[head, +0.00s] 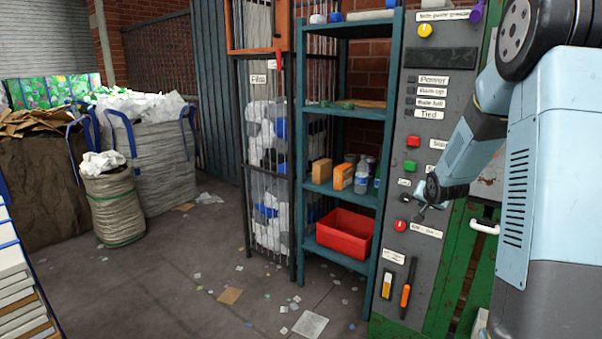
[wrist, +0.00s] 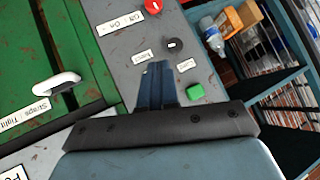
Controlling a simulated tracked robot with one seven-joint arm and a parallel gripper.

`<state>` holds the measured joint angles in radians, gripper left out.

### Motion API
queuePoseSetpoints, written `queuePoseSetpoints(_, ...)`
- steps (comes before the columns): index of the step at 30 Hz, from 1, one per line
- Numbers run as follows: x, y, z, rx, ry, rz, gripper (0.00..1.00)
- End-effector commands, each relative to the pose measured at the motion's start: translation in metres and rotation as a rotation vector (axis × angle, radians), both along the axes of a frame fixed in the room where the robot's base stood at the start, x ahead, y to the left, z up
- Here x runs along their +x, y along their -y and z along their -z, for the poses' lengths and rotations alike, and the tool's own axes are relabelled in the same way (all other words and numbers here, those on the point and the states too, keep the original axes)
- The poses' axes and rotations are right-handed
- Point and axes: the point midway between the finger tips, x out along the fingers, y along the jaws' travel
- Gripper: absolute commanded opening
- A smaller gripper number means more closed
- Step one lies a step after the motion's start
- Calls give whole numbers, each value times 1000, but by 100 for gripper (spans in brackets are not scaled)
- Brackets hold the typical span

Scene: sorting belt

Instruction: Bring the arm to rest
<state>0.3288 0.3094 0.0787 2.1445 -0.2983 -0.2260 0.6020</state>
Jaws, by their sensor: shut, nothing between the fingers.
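My light blue arm (head: 462,155) reaches in from the right in the head view, in front of a grey control panel (head: 440,60). My gripper (head: 420,210) is small there, near a black knob and above a red knob (head: 400,226). In the wrist view my gripper (wrist: 157,70) has its fingers together with nothing between them. Beyond the fingertips the black knob (wrist: 175,44) shows, apart from them in the picture. A green button (wrist: 195,92) lies to the right of the fingers. Whether the fingers touch the panel cannot be told.
A teal shelf (head: 345,109) with a red bin (head: 344,233) stands left of the panel. A wire cage (head: 268,170) of bottles is beside it. A green door with a white handle (head: 484,228) is at right. Sacks stand far left; the littered floor (head: 200,270) is otherwise open.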

Motion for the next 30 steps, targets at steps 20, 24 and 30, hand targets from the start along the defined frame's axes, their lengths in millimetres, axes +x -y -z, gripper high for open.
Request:
queuePoseSetpoints(20, -170, -82, -128, -172, -211, -137, 0)
queuePoseSetpoints(24, -213, -97, -142, -191, -255, -177, 0)
queuePoseSetpoints(30, -275, -118, -156, -209, -312, -247, 0)
